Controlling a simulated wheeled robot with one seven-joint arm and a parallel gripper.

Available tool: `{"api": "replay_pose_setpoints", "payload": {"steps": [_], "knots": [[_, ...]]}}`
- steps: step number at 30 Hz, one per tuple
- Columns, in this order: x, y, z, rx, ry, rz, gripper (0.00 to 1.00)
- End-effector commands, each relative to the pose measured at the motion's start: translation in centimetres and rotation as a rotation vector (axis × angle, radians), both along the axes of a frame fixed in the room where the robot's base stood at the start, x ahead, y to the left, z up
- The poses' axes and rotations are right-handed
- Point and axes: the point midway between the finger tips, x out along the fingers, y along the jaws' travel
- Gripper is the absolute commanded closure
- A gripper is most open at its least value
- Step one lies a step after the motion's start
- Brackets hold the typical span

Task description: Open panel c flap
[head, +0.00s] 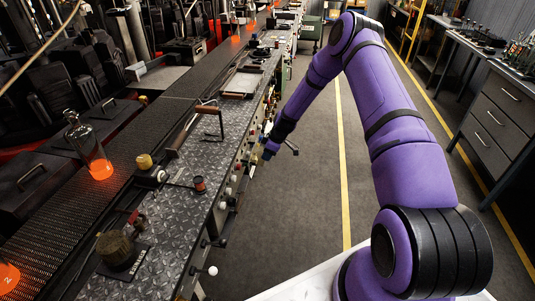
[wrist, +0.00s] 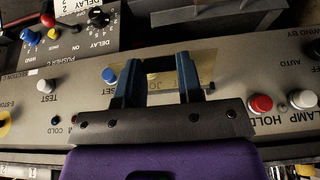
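My gripper (wrist: 158,72) reaches over a grey control panel (wrist: 240,75) in the wrist view. Its two blue fingers are spread apart, with nothing seen held between them. A brass-coloured plate (wrist: 163,85) lies on the panel behind and between the fingers, partly covered by them; I cannot tell whether it is the panel c flap or whether the fingers touch it. Upside-down lettering left of the gripper seems to read "Section C" and "Pusher C". In the head view my gripper (head: 269,150) is at the right side of the long machine, small and partly hidden by my arm.
A blue button (wrist: 109,76), a red button (wrist: 261,104) and white buttons (wrist: 302,99) flank the gripper. Dial knobs (wrist: 98,18) stand beyond.

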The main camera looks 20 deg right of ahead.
Motion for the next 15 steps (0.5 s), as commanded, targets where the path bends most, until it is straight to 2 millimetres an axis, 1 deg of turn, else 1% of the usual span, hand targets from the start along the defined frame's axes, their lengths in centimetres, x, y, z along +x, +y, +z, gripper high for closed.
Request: {"api": "replay_pose_setpoints", "payload": {"steps": [8, 15], "knots": [[0.04, 0.09, 0.12, -0.008, 0.006, 0.001, 1.00], [0.14, 0.30, 0.69, -0.069, 0.046, 0.005, 1.00]]}}
